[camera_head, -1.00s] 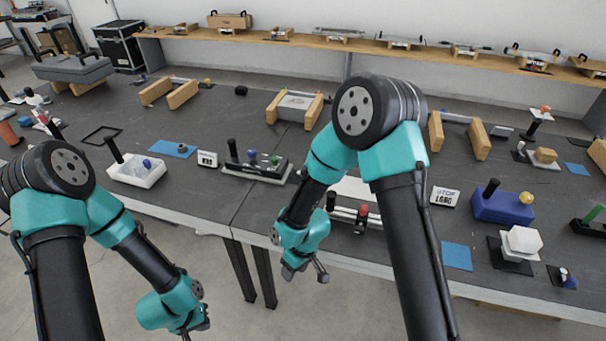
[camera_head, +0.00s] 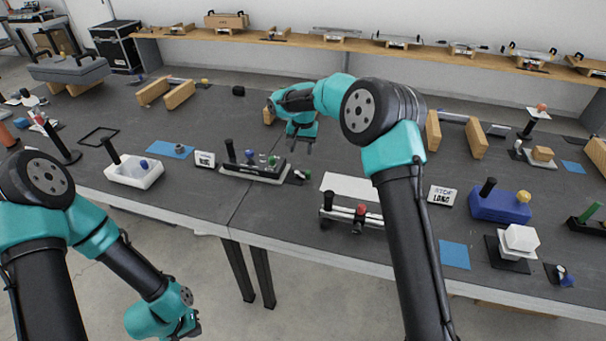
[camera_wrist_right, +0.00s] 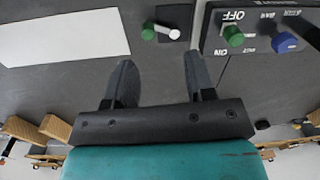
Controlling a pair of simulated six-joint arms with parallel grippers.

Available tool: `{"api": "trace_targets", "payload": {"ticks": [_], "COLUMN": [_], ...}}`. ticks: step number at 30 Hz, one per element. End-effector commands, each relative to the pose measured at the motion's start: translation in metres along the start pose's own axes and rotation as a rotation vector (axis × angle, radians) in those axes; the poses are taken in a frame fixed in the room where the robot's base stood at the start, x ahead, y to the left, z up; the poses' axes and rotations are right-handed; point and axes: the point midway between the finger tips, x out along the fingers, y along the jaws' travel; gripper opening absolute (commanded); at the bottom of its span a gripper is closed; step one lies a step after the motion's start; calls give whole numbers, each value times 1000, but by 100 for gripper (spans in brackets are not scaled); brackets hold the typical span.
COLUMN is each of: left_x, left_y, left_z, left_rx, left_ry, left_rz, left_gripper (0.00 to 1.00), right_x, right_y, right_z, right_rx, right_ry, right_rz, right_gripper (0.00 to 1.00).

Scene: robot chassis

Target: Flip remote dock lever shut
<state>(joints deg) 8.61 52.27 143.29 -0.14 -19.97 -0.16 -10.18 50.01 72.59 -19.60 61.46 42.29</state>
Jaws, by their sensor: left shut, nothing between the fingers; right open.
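I cannot tell for sure which fixture is the remote dock. A black panel (camera_head: 262,171) with an upright black handle and coloured knobs sits left of centre; its OFF and ON labels show upside down in the right wrist view (camera_wrist_right: 262,50). Beside it is a small dark base with a green-ended piece (camera_head: 300,176), showing a white stub in the wrist view (camera_wrist_right: 160,31). My right gripper (camera_head: 302,148) is open and empty, above the table behind the panel; its fingers also show in the wrist view (camera_wrist_right: 158,75). My left gripper (camera_head: 190,332) is shut and empty, low before the table.
A white plate (camera_head: 351,187) and a rail fixture with a red knob (camera_head: 361,211) lie near the front edge. A white box with a black lever (camera_head: 134,172) stands left, a blue box with one (camera_head: 500,205) right. Wooden blocks (camera_head: 180,94) stand farther back.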

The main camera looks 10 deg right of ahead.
Motion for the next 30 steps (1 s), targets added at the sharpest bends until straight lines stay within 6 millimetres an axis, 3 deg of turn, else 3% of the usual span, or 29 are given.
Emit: {"api": "trace_targets", "payload": {"ticks": [3,6,17,23,30], "left_x": [0,0,0,0,0], "left_y": [0,0,0,0,0], "left_z": [0,0,0,0,0], "left_rx": [0,0,0,0,0], "left_ry": [0,0,0,0,0], "left_rz": [0,0,0,0,0], "left_gripper": [0,0,0,0,0], "right_x": [-20,-28,-29,-19,15], "right_y": [18,26,28,28,30], "right_z": [-24,-32,-32,-32,-32], "right_rx": [135,192,204,203,202], "right_ry": [10,14,14,13,11], "right_rz": [30,44,47,48,49], "right_gripper": [50,50,50,50,50]}}
